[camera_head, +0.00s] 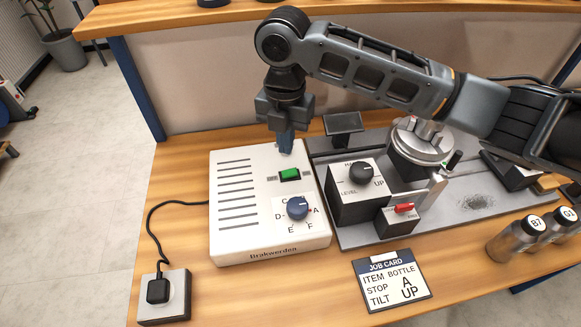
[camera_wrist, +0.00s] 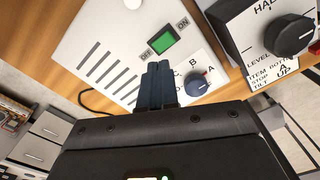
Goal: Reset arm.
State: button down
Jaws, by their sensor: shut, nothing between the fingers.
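My gripper (camera_head: 286,143) points down over the back right part of the white control box (camera_head: 235,229), behind its green rocker switch (camera_head: 290,174). In the wrist view the two blue fingers (camera_wrist: 158,68) are together with nothing between them. The green switch (camera_wrist: 161,42) lies just beyond the fingertips, lit green, between the OFF and ON labels. The blue dial (camera_head: 297,208) sits in front of the switch, its red mark toward A. I cannot tell whether the fingertips touch the box.
A dark box with a black LEVEL knob (camera_head: 362,173) and a red switch (camera_head: 404,208) stand right of the white box. A job card (camera_head: 391,281) lies in front. Two bottles (camera_head: 515,241) stand at right. A plugged socket (camera_head: 163,296) is at the front left.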

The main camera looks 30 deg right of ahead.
dwell(0.3)
jog(key=s+a+r+m+t+y, duration=0.2)
jog(key=a+m+t+y, duration=0.3)
jog(key=a, duration=0.9)
jog(key=s+a+r+m+t+y, duration=0.1)
jog(key=s+a+m+t+y, duration=0.4)
jog(key=a, duration=0.8)
jog(key=s+d+f+m+t+h, duration=0.2)
jog(key=s+d+f+m+h, duration=0.15)
jog(key=s+d+m, duration=0.5)
jog(key=s+d+f+m+t+h, duration=0.2)
jog(key=s+d+f+m+h, duration=0.15)
jog(key=s+d+m, duration=0.55)
jog(key=s+d+r+h, duration=0.1)
jog(key=s+d+r, duration=0.2)
jog(key=s, duration=0.5)
jog(key=s+d+r+n+h, duration=0.1)
jog(key=s+d+r+h, duration=0.1)
jog(key=s+d, duration=0.4)
jog(key=shift+s+d+r+t, duration=0.35)
jog(key=shift+s+r, duration=0.3)
jog(key=shift+s, duration=0.4)
